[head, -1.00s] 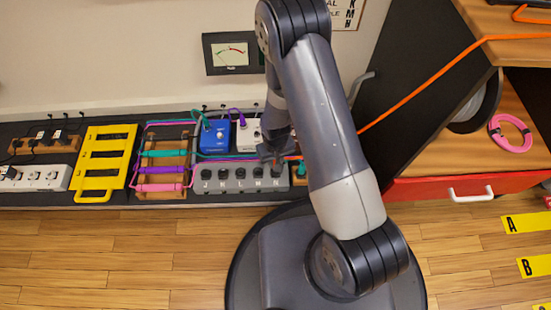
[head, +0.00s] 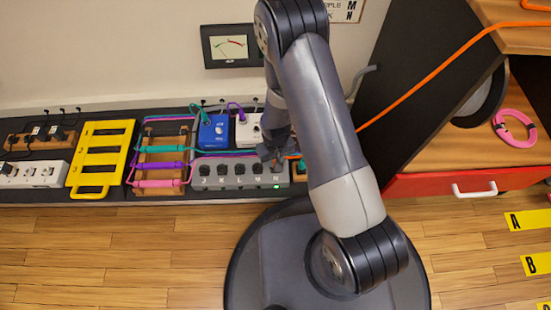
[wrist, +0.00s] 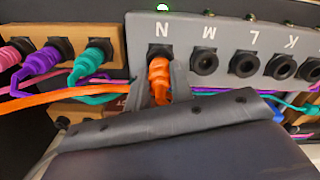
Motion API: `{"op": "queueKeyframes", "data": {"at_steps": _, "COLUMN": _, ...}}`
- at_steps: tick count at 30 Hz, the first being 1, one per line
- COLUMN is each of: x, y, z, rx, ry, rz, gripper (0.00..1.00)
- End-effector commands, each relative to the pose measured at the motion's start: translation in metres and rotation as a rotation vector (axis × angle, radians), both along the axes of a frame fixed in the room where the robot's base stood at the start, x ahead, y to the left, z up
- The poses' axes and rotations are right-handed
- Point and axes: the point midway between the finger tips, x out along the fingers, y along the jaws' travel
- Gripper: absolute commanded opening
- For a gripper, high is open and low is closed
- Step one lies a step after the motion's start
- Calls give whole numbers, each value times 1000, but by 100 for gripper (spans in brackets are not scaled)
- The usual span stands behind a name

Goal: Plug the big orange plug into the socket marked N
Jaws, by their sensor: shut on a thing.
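The big orange plug (wrist: 159,72) sits in the socket marked N (wrist: 161,48) of the grey socket box, with its nose at the socket mouth. My gripper (wrist: 160,88) is shut on the plug, one finger on each side. A green light (wrist: 163,8) is lit by the N; it also shows in the head view (head: 277,187). The orange cable (wrist: 55,98) runs off to the left in the wrist view. In the head view my gripper (head: 271,152) is over the right end of the grey box (head: 225,183) and mostly hides the plug.
Sockets M (wrist: 204,61), L and K are empty beside N. Teal (wrist: 97,54), purple (wrist: 44,62) and pink plugs sit in wooden blocks near the box. A blue box (head: 213,132) and a white box (head: 247,133) stand behind. A yellow rack (head: 101,155) is at left.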

Motion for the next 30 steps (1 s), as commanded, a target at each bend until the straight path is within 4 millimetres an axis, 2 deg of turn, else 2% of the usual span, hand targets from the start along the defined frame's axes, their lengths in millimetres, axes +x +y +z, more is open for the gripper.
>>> {"op": "queueKeyframes", "data": {"at_steps": 4, "x": 0, "y": 0, "z": 0, "rx": 0, "ry": 0, "rz": 0, "gripper": 0}}
{"op": "queueKeyframes", "data": {"at_steps": 5, "x": 0, "y": 0, "z": 0, "rx": 0, "ry": 0, "rz": 0, "gripper": 23}}
{"op": "queueKeyframes", "data": {"at_steps": 14, "x": 0, "y": 0, "z": 0, "rx": 0, "ry": 0, "rz": 0, "gripper": 47}}
{"op": "queueKeyframes", "data": {"at_steps": 23, "x": 0, "y": 0, "z": 6, "rx": 0, "ry": -1, "rz": 0, "gripper": 47}}
{"op": "queueKeyframes", "data": {"at_steps": 26, "x": 1, "y": 0, "z": 21, "rx": 1, "ry": -3, "rz": 0, "gripper": 47}}
{"op": "queueKeyframes", "data": {"at_steps": 30, "x": 1, "y": 0, "z": 50, "rx": 1, "ry": -3, "rz": 0, "gripper": 47}}
